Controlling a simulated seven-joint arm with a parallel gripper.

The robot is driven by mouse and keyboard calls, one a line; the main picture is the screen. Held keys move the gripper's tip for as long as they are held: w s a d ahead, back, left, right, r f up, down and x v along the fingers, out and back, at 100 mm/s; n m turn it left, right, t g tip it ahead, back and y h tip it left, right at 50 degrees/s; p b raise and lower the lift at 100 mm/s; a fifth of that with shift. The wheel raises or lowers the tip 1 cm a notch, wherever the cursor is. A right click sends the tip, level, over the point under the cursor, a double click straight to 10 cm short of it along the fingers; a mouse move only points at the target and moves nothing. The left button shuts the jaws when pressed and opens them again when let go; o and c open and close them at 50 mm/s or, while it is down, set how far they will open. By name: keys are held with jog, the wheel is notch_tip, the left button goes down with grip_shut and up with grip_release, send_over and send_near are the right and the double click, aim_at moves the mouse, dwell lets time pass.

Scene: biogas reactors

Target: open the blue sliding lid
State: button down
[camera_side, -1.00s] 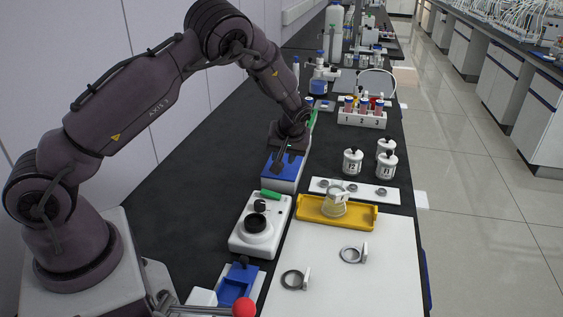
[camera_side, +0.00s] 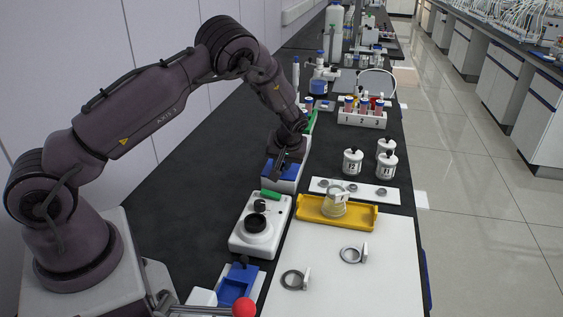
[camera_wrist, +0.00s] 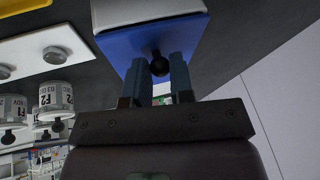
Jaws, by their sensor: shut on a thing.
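The blue sliding lid (camera_side: 287,175) is on a white box (camera_side: 285,187) in the middle of the bench in the side view. In the wrist view, the blue lid (camera_wrist: 122,48) lies beside a white surface and bears a round black knob (camera_wrist: 157,66). My gripper (camera_side: 279,170) is over the lid in the side view and hides part of it. In the wrist view, my gripper (camera_wrist: 160,72) has its two fingers on either side of the knob, shut on it. How far the lid stands open is hard to tell.
A white device with a black dial (camera_side: 257,224) stands nearer the camera. A yellow tray (camera_side: 310,216) holding a clear jar (camera_side: 334,203), a white plate (camera_side: 325,188) and white jars (camera_side: 353,162) are to the right. A tube rack (camera_side: 362,118) stands farther back. Bare black bench lies left.

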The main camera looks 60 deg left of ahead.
jog(key=w+a, duration=0.8)
jog(key=w, duration=0.1)
jog(key=shift+a, duration=0.3)
jog(key=c, duration=1.3)
grip_release()
jog(key=shift+s, duration=0.1)
jog(key=v, duration=1.3)
jog(key=shift+a, duration=0.1)
